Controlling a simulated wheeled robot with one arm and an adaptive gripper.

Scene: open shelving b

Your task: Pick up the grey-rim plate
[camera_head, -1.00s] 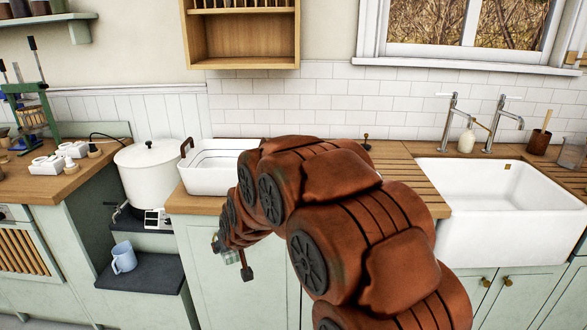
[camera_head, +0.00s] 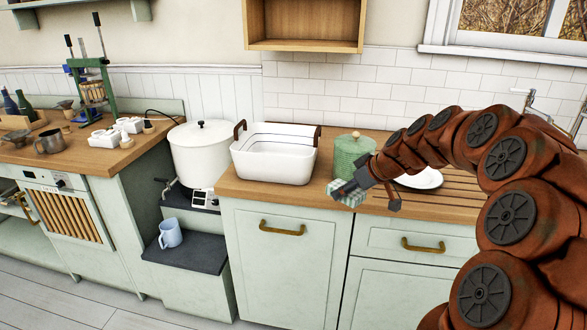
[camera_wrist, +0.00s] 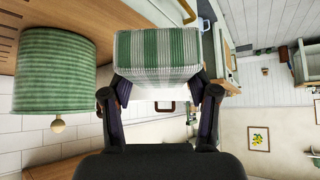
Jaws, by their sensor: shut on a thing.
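A white plate (camera_head: 421,179) lies on the wooden counter behind my arm in the head view. My arm hides part of it, and its rim colour is hard to tell. My gripper (camera_head: 352,189) is left of the plate, apart from it, near the counter's front edge. It is shut on a green-and-white checked thing (camera_head: 343,194), a folded cloth or a soft block. In the wrist view this checked thing (camera_wrist: 158,50) sits between the two fingers of my gripper (camera_wrist: 158,88). The plate cannot be made out in the wrist view.
A green ribbed canister (camera_head: 352,152) stands on the counter beside my gripper; it also shows in the wrist view (camera_wrist: 55,75). A white basin (camera_head: 275,160) and a white pot (camera_head: 200,155) stand to the left. A blue mug (camera_head: 170,234) sits lower, on a dark step.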

